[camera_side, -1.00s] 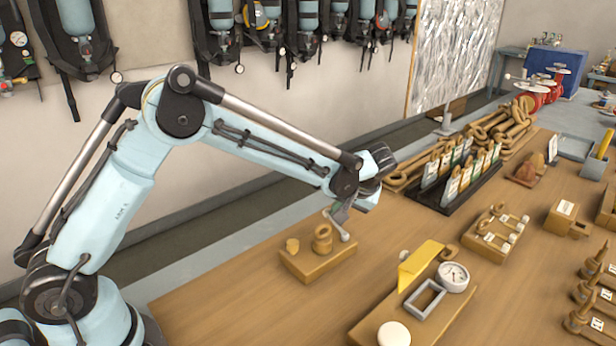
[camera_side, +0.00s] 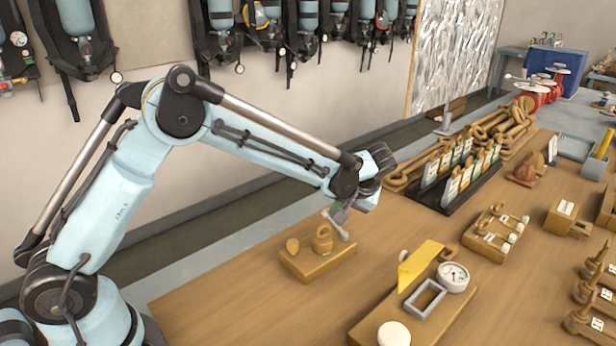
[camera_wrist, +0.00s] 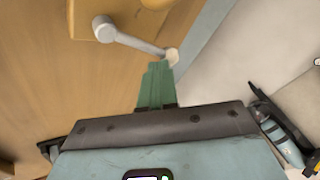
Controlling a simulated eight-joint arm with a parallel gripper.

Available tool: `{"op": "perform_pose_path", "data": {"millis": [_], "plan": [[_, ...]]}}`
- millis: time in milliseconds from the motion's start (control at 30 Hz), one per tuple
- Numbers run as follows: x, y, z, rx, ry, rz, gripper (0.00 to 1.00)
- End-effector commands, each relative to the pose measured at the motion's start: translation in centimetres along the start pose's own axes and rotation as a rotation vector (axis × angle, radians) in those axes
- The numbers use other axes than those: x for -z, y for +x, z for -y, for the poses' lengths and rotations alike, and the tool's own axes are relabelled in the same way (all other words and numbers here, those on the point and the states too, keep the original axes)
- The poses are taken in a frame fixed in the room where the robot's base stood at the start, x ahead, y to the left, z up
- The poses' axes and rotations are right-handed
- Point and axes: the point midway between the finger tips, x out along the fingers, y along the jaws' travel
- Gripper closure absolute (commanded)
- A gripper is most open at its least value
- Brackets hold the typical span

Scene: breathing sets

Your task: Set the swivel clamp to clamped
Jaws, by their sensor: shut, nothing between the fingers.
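The swivel clamp is most likely the wooden block (camera_side: 318,266) on the near part of the bench in the side view. It carries an upright wooden ring piece (camera_side: 322,240), a small wooden knob (camera_side: 292,246) to its left and a grey lever (camera_side: 335,224) on the right. In the wrist view the grey lever (camera_wrist: 135,42) runs from a round pivot to a pale knobbed end (camera_wrist: 172,57). My gripper (camera_wrist: 157,68) is shut and empty, its green fingertips close to that end; I cannot tell if they touch. In the side view my gripper (camera_side: 340,213) is above the block's right side.
A board with a white gauge (camera_side: 453,277), a grey frame and a yellow plate (camera_side: 420,263) stands to the right. A black rack of cards (camera_side: 455,185) is behind. Bare bench lies between the block and that board.

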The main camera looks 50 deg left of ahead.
Motion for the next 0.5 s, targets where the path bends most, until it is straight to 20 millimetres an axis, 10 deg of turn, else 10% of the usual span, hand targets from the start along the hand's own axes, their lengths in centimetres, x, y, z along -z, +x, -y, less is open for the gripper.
{"op": "perform_pose_path", "data": {"millis": [500], "plan": [[-0.3, -0.6, -1.1, 0.001, -0.005, 0.002, 1.00]]}}
